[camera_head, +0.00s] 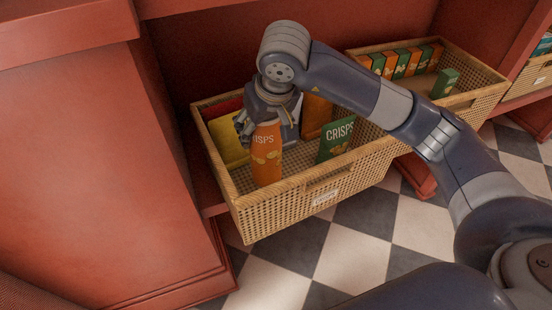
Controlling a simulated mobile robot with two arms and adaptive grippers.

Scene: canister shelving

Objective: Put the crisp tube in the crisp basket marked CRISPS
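The orange crisp tube (266,160), with part of the word CRISPS showing, stands about upright inside the near wicker basket (290,208), close to its front left. My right gripper (262,120) reaches down into this basket from above, with its fingers around the top of the tube. It looks shut on the tube. I cannot tell whether the tube's base touches the basket floor, as the front wall hides it. The basket has a small white label (326,197) on its front, too small to read surely. My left gripper is not in view.
The basket also holds a green CRISPS pack (336,140), a yellow pack (228,140) and an orange pack (316,113). A second basket (480,98) with green and orange packs stands to the right. A red cabinet side (95,170) borders the left.

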